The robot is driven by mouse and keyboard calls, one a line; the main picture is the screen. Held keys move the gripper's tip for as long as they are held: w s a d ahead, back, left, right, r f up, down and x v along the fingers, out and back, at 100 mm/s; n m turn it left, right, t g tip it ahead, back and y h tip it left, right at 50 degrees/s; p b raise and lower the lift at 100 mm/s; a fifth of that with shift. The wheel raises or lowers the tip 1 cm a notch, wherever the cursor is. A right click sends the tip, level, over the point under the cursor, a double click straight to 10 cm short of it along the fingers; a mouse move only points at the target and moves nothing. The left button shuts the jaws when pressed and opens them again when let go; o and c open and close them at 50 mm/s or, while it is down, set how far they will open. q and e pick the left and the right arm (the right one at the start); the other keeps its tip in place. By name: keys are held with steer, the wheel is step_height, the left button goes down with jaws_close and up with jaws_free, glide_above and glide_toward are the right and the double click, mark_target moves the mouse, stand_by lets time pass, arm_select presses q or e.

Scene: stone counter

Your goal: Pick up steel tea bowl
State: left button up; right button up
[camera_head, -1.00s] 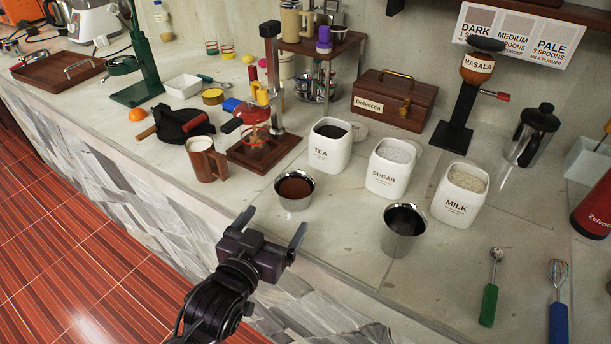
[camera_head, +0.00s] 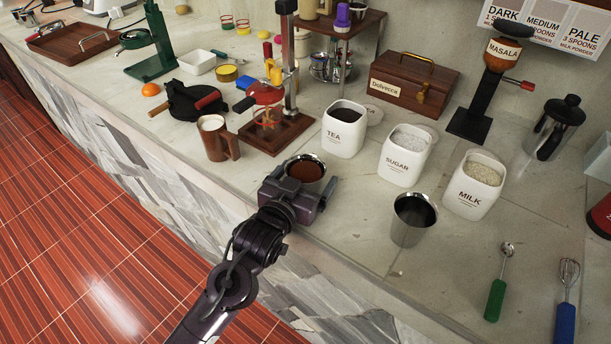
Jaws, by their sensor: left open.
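A small steel bowl with reddish-brown contents (camera_head: 306,168) stands upright near the front edge of the counter, in front of the white TEA canister (camera_head: 344,130). My left gripper (camera_head: 307,177) is open at the bowl's near side. Its body hides the lower front of the bowl. One finger shows to the right of the bowl and the other is near its left side. I cannot tell whether either finger touches it. A second steel cup (camera_head: 412,220), dark inside, stands to the right. My right gripper is not in view.
White SUGAR (camera_head: 403,158) and MILK (camera_head: 472,187) canisters stand behind the second cup. A brown mug (camera_head: 217,142) and a wooden-based press (camera_head: 275,133) are to the left. A green-handled spoon (camera_head: 496,298) and blue-handled whisk (camera_head: 565,320) lie at right.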

arm_select(q)
steer(key=c, duration=1.2)
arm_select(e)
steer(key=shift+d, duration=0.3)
arm_select(q)
steer(key=shift+o, duration=0.2)
steer(key=shift+r, duration=0.2)
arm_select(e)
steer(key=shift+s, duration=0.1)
